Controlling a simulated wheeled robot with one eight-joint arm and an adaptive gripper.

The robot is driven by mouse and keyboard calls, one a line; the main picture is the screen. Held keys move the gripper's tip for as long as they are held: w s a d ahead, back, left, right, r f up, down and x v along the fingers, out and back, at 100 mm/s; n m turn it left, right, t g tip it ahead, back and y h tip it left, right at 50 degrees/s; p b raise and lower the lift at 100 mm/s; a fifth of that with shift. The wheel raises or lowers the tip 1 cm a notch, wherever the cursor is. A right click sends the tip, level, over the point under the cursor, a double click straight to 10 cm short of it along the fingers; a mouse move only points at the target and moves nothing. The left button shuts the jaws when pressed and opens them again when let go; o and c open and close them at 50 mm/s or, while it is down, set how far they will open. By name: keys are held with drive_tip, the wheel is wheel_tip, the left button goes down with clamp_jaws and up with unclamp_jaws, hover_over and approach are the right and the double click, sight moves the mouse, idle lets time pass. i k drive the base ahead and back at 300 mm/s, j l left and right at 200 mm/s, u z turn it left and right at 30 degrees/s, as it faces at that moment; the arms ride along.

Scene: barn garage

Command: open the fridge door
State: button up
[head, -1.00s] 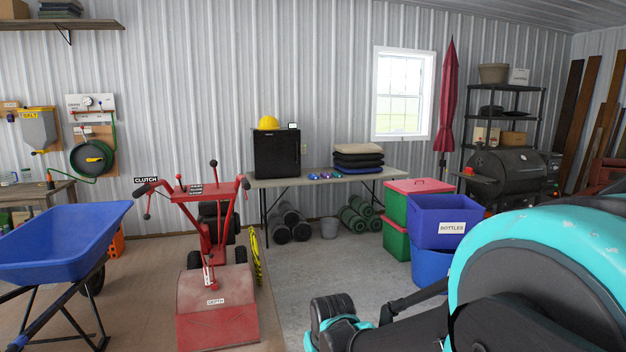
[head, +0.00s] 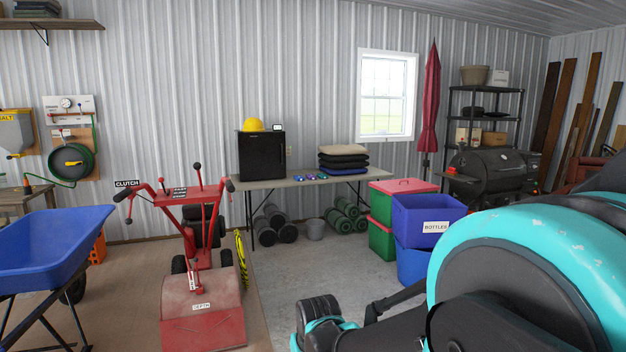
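A small black fridge (head: 261,157) stands on the left end of a folding table (head: 306,181) against the far wall. Its door looks shut. My gripper (head: 318,315) is low in the middle of the picture, well short of the table and far from the fridge. I see only its dark and teal side, so its fingertips are hard to make out.
A red wheeled machine (head: 203,318) stands in front and left of the fridge, with a blue wheelbarrow (head: 50,245) farther left. Blue bins (head: 408,219) and a red-lidded green crate (head: 381,238) stand right. Rolls and a grey bucket (head: 315,229) sit under the table. Concrete floor before the table is clear.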

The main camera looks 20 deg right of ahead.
sight(262, 155)
drive_tip(key=i+l+z, duration=0.1)
drive_tip(key=i+z, duration=0.45)
drive_tip(key=i, duration=4.1)
drive_tip(key=l, duration=0.1)
